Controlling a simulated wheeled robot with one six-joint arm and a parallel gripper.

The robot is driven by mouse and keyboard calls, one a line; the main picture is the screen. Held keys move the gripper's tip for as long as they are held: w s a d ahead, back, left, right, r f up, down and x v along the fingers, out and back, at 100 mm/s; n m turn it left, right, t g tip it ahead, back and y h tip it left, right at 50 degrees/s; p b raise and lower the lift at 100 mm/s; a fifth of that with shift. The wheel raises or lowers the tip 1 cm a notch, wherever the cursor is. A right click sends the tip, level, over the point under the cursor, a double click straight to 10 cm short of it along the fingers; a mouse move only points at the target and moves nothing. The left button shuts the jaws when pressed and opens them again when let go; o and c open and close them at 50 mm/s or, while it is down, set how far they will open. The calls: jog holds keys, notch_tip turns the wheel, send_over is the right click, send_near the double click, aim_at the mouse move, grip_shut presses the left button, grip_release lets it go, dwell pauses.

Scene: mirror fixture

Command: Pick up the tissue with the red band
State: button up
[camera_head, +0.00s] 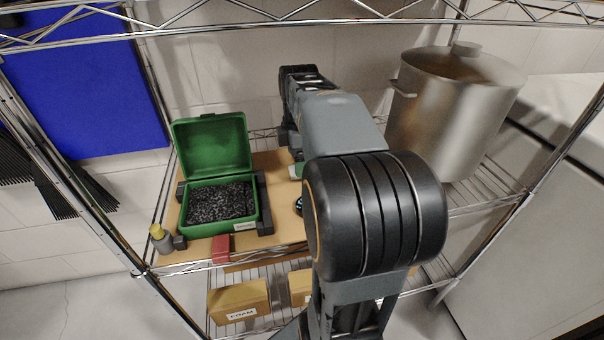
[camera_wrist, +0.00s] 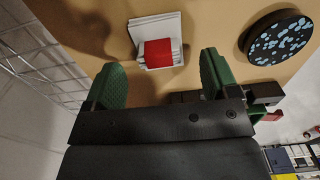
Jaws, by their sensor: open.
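The tissue is a small white folded stack with a red band (camera_wrist: 163,52) around it, in the wrist view at the top centre. It lies on a brown board (camera_wrist: 215,22). My gripper (camera_wrist: 160,70) is open, with its two green fingers apart. The stack shows between and just beyond the fingertips, and nothing is held. I cannot tell how far the fingers are above the board. In the head view my arm hides most of the gripper and the tissue.
A black disc with light-blue spots (camera_wrist: 278,40) lies right of the tissue. In the head view an open green case (camera_head: 218,212), a small yellow-capped bottle (camera_head: 161,238) and a red block (camera_head: 221,248) are left of my arm. A large metal pot (camera_head: 450,115) stands right.

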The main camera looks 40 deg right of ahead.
notch_tip(320, 180, down, 2)
jog(key=shift+f, duration=0.1)
jog(key=shift+c, duration=0.5)
jog(key=c, duration=0.9)
